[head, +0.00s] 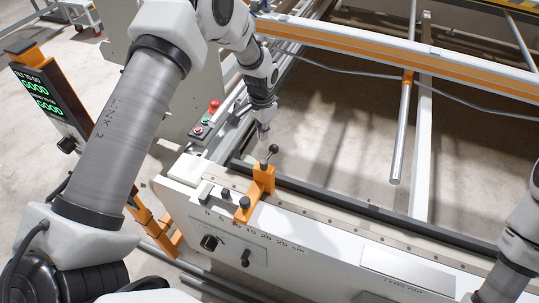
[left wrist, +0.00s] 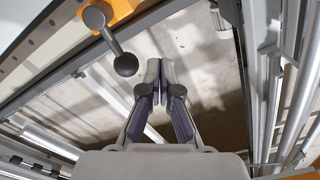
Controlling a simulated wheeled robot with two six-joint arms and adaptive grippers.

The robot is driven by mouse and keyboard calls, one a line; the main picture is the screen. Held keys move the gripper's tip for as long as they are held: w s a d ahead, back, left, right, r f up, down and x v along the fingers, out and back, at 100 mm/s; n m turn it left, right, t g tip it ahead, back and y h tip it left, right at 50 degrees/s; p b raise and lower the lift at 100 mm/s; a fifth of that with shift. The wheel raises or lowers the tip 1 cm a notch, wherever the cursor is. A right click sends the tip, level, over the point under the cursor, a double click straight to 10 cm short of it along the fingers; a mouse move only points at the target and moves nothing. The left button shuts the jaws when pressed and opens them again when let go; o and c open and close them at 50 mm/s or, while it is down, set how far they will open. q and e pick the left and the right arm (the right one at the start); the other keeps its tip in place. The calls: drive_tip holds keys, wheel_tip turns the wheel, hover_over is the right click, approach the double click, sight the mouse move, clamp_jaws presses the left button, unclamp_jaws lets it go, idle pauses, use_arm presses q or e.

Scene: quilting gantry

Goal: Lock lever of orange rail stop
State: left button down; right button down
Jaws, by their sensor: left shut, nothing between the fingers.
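The orange rail stop (head: 258,186) sits across the white beam with the ruler scale. Its lock lever (head: 269,155) rises from the top and leans away from the beam, ending in a black ball knob. In the left wrist view the stop (left wrist: 118,8) is at the top left, and the lever's ball knob (left wrist: 126,65) hangs just left of my fingertips. My left gripper (head: 263,137) is just beyond the lever, pointing down, apart from it. In the left wrist view its fingers (left wrist: 161,66) are shut with nothing between them. My right gripper is outside the views.
A control box with a red button (head: 214,106) stands left of the beam's end. A black knob (head: 209,242) is on the beam's front face. An orange-striped gantry bar (head: 400,62) crosses behind. Open floor (head: 340,140) shows inside the frame.

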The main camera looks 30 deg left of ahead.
use_arm(q)
wheel_tip(320, 180, down, 3)
drive_tip(key=shift+r+b, duration=0.1)
drive_tip(key=shift+b, duration=0.6)
drive_tip(key=shift+w+d, duration=0.1)
drive_tip(key=s+d+p, duration=0.3)
drive_tip(key=s+d, duration=0.1)
drive_tip(key=d, duration=0.7)
drive_tip(key=shift+p, duration=0.3)
idle(2.4)
drive_tip(key=shift+r, duration=0.15)
wheel_tip(320, 180, up, 7)
drive_tip(key=w+p, duration=0.1)
drive_tip(key=p, duration=0.3)
drive_tip(key=shift+w+p, duration=0.2)
drive_tip(key=shift+p, duration=0.15)
